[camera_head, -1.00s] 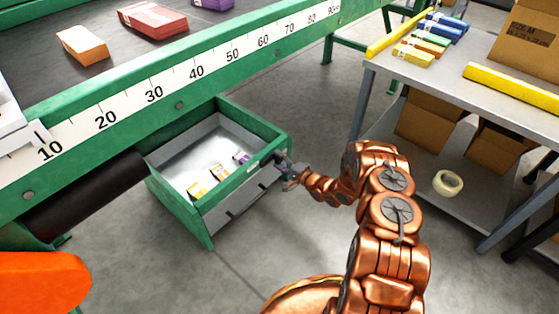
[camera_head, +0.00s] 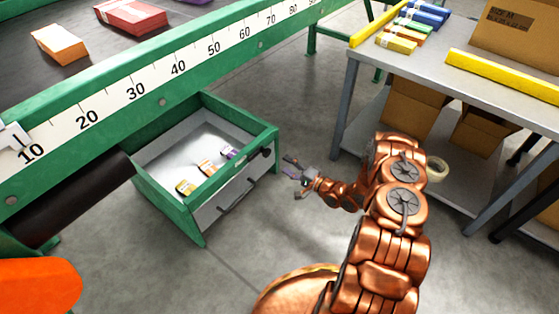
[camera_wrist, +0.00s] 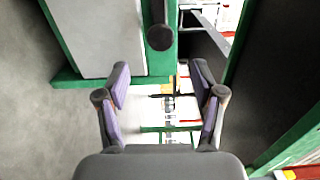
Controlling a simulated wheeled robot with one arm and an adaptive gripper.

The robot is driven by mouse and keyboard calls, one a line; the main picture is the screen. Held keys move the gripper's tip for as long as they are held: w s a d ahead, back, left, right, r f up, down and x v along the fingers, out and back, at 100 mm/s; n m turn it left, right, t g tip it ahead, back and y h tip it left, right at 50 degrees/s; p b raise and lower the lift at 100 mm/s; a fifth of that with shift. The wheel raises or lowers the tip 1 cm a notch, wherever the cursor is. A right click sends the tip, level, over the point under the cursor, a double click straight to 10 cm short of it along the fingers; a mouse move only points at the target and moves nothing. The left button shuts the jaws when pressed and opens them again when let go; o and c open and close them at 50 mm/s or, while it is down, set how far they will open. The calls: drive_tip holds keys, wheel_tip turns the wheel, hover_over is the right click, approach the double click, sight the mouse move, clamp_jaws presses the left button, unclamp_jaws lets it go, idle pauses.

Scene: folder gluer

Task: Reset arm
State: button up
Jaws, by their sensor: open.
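My gripper (camera_head: 293,178) is open and empty. It hangs just right of the open drawer, apart from its front, with clear floor around it. In the wrist view my gripper (camera_wrist: 163,92) shows its two purple-padded fingers spread, with nothing between them. The green-framed drawer (camera_head: 235,178) stands pulled out under the conveyor, with several small boxes inside. Its dark round knob (camera_head: 266,152) is at the front corner; in the wrist view the knob (camera_wrist: 160,38) is ahead of the fingers and not touched.
The conveyor (camera_head: 150,85) with a ruler edge runs along the upper left. Floor between drawer and table is free.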

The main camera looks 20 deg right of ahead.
drive_tip(key=shift+s+d, duration=0.35)
drive_tip(key=shift+s, duration=0.25)
drive_tip(key=shift+r, duration=0.1)
